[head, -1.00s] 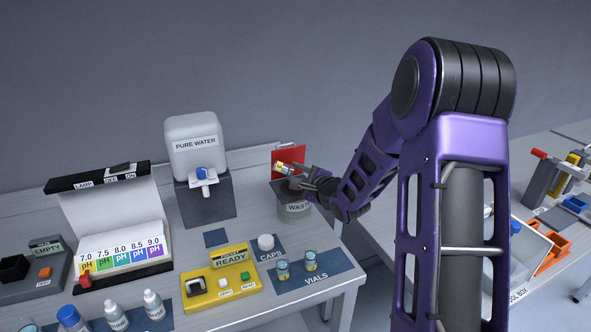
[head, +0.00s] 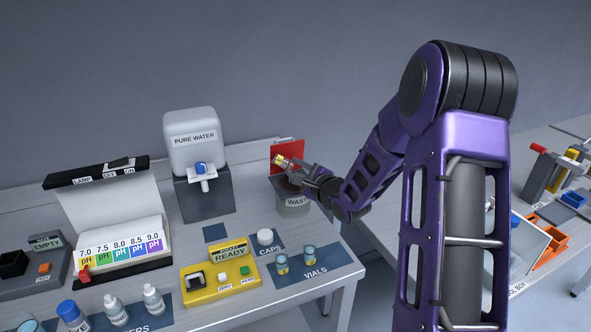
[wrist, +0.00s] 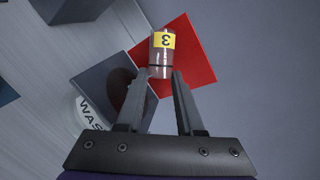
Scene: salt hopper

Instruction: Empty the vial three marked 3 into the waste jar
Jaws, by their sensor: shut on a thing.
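Vial three (wrist: 161,54), with a yellow label marked 3, is between the fingertips of my gripper (wrist: 160,78) in the wrist view. My gripper is shut on it. In the head view the vial (head: 280,160) is held tilted above the waste jar (head: 293,207), in front of a red panel (head: 287,150). The waste jar (wrist: 88,112) also shows at the lower left in the wrist view, with a dark opening partly behind a finger. I cannot tell whether liquid is in the vial.
Two other vials (head: 296,260) stand on the blue VIALS mat (head: 335,258). A white cap (head: 265,237) lies on the CAPS mat. The pure water dispenser (head: 195,140) stands left of the jar.

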